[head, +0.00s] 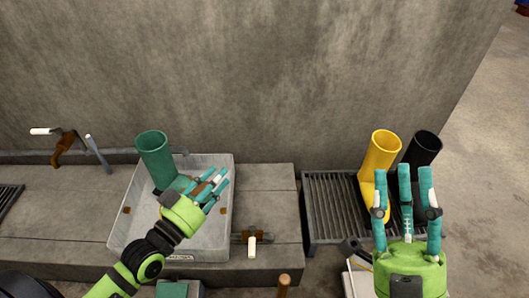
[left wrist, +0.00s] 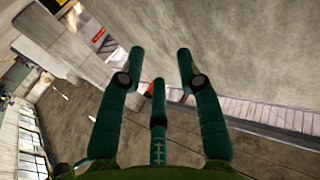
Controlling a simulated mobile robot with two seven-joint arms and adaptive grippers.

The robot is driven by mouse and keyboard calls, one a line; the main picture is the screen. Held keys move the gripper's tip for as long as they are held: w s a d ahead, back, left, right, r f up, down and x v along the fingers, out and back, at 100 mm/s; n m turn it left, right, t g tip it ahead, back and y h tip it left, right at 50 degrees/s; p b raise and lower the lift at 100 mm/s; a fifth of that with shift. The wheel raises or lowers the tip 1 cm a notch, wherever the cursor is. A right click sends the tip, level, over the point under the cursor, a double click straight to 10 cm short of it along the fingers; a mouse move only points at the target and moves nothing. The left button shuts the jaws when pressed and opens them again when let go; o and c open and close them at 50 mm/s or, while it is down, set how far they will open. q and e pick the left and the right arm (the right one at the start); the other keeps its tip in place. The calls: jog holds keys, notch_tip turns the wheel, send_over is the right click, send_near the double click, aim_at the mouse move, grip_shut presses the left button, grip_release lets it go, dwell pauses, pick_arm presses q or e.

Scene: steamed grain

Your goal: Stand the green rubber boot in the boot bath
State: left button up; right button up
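The green rubber boot (head: 156,158) looks upright inside the pale grey boot bath (head: 219,236), toward its back left. The boot's foot is partly hidden. My left gripper (head: 212,188) is over the bath, just right of the boot's lower part; I cannot tell whether it touches the boot. In the left wrist view its fingers (left wrist: 160,75) are spread, with nothing between them. My right gripper (head: 406,190) is open and empty, fingers pointing up the picture, in front of the yellow boot.
A yellow boot (head: 381,155) and a black boot (head: 422,150) stand on a dark grate (head: 330,205) at right. A concrete wall (head: 240,70) runs behind. A brown fitting with a white handle (head: 252,244) sits right of the bath; another tap-like fitting (head: 64,146) is at left.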

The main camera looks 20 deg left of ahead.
pick_arm(q)
jog(key=s+d+r+m+t+h, duration=0.1)
jog(key=s+d+r+t+h, duration=0.2)
jog(key=r, duration=0.8)
jog(key=s+d+r+m+t+h, duration=0.2)
jog(key=s+d+r, duration=0.4)
jog(key=d+r, duration=0.5)
jog(key=shift+s+d+t+h, duration=0.3)
jog(key=shift+s+t+h, duration=0.05)
jog(key=shift+t+h, duration=0.4)
